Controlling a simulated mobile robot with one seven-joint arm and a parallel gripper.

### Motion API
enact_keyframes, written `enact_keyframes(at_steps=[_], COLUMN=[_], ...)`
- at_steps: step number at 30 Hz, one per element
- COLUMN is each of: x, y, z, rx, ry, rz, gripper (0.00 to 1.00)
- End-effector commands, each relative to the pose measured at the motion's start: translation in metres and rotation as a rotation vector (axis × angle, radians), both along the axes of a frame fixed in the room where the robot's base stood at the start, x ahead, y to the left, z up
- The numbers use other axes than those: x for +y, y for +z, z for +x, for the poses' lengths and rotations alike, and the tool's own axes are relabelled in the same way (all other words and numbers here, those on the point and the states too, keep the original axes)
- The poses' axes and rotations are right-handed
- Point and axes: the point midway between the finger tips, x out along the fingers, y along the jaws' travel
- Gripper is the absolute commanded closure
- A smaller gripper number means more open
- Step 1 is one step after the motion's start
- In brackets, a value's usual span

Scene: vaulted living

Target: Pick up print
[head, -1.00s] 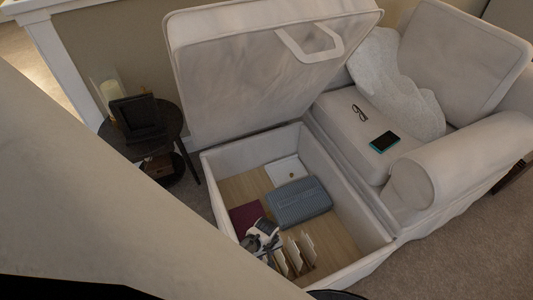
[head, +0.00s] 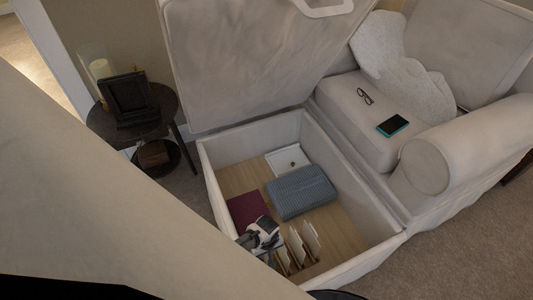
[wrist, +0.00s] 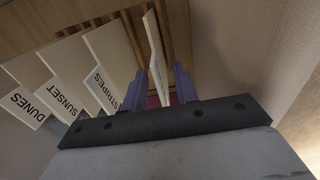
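Several cream prints stand on edge in a slotted wooden rack in the wrist view. Three carry labels: DUNES (wrist: 25,108), SUNSET (wrist: 62,97) and STRIPES (wrist: 103,88). One more print (wrist: 156,50) stands edge-on at the right, its label out of sight. My gripper (wrist: 160,88) is open, its two purple fingers on either side of this print, with gaps visible beside it. In the head view the prints (head: 301,244) stand at the near end of the open storage box (head: 349,230).
The box also holds a blue-grey ribbed case (head: 301,191), a maroon flat item (head: 247,210) and a white tray (head: 288,162). Its raised lid (head: 255,65) stands behind. Glasses (head: 365,96) and a phone (head: 392,125) lie on the sofa. A side table (head: 160,120) stands left.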

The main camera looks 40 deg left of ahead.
Motion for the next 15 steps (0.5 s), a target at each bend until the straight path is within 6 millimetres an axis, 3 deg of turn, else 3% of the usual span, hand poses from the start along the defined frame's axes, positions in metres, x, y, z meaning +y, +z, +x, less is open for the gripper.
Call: enact_keyframes(at_steps=[1, 6, 15], x=[0.001, 0.001, 0.0], y=[-0.013, -0.028, -0.028], z=[0.001, 0.0, 0.0], rx=[0.0, 0.001, 0.001], ry=[-0.004, -0.001, 0.0], rz=[0.002, 0.002, 0.0], gripper=[0.71, 0.71, 0.71])
